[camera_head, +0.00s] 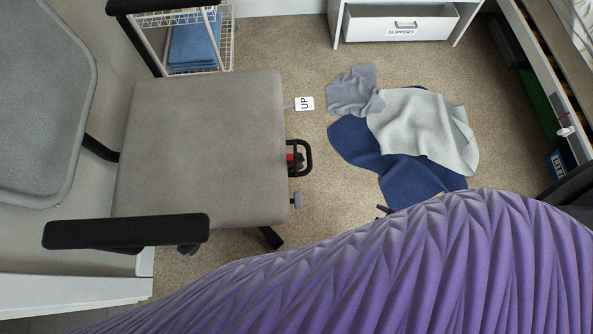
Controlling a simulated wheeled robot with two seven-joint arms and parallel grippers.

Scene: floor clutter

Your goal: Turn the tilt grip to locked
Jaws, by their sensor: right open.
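The tilt grip (304,158) is a black loop handle at the right side of the grey chair seat (205,150). A red part (291,157) shows between the loop and the seat edge. I cannot read a locked or unlocked mark on it. Of my right gripper (384,209), only a small dark tip shows, right of and below the tilt grip and apart from it. The rest is hidden behind a large purple pleated surface (430,265). My left gripper is not in view.
A lever with an UP tag (304,104) sits above the tilt grip, and a grey knob (297,200) below it. Blue (400,165) and pale grey (425,125) cloths lie on the carpet to the right. A black armrest (125,231) is at the lower left.

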